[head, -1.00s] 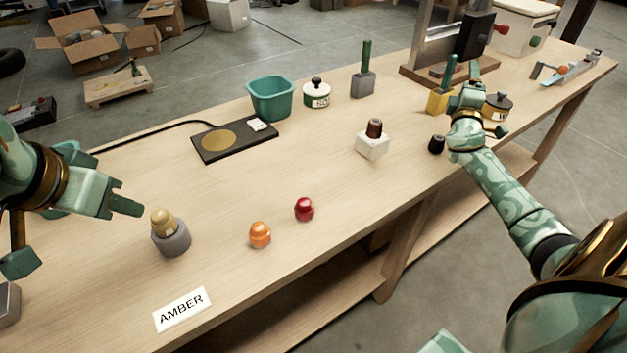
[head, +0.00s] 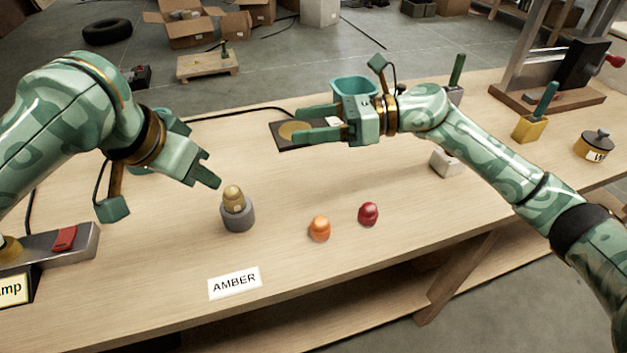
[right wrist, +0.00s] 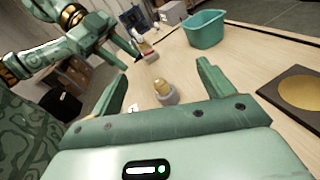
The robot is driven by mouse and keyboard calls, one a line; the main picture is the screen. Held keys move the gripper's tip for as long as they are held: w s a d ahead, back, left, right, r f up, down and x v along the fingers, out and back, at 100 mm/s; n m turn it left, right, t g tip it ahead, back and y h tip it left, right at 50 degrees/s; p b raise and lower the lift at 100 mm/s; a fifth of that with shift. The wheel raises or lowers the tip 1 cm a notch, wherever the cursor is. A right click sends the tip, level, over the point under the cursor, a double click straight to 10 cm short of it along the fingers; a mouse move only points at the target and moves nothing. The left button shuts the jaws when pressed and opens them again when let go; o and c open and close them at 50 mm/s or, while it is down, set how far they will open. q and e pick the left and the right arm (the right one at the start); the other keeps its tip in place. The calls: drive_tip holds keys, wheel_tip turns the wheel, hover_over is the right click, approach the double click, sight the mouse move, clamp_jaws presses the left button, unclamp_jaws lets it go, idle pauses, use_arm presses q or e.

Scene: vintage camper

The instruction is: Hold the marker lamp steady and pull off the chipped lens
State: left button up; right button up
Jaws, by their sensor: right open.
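The marker lamp is a grey round base (head: 238,217) with a tan-gold lens (head: 233,197) on top, upright on the bench. It also shows between my right fingers in the right wrist view (right wrist: 164,90), farther off. Any chip is too small to tell. My left gripper (head: 207,170) is open, just above and left of the lamp, apart from it. My right gripper (head: 318,128) is open and empty, over the bench to the lamp's upper right, its fingers pointing left. An orange lens (head: 320,228) and a red lens (head: 368,214) lie right of the lamp.
A card reading AMBER (head: 235,283) lies in front of the lamp. A dark pad with a gold disc (head: 292,131) and a teal bin (head: 355,85) are behind my right gripper. A grey device with a red switch (head: 65,239) stands at left.

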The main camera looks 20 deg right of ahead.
sight(236, 212)
drive_tip(key=s+f+n+h, duration=0.1)
drive_tip(key=f, duration=0.2)
drive_tip(key=s+f+n+g, duration=0.1)
drive_tip(key=f, duration=0.3)
drive_tip(key=s+f+n+g+h, duration=0.1)
drive_tip(key=f, duration=0.2)
drive_tip(key=shift+s+a+f+n+h, duration=0.1)
drive_tip(key=shift+a+f+n+h, duration=0.2)
drive_tip(key=shift+a+n, duration=0.1)
drive_tip(key=x, duration=1.6)
